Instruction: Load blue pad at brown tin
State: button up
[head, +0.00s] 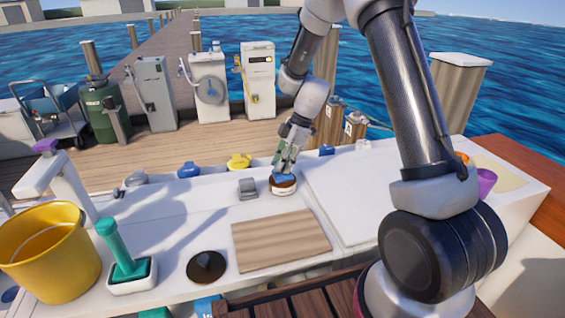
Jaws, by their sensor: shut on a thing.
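My gripper (285,166) points down at the far side of the white deck, behind the wooden board. It is shut on the blue pad (284,177), a small blue piece showing below the fingers. The brown tin (283,189), low and round with a brown top and pale side, stands directly under the pad. The pad appears to be at the tin's top, but I cannot tell whether it touches. The fingers hide part of the pad, and the pad hides part of the tin's top.
A grey block (248,188) stands close left of the tin. A wooden board (281,240) lies in front, with a dark round disc (206,267) to its left. A teal-handled tool (118,245) and yellow bucket (48,252) stand at left. The deck's right side is mostly clear.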

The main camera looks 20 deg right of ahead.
jog(key=shift+f, duration=0.35)
dwell(1.1)
jog(key=shift+r, duration=3.5)
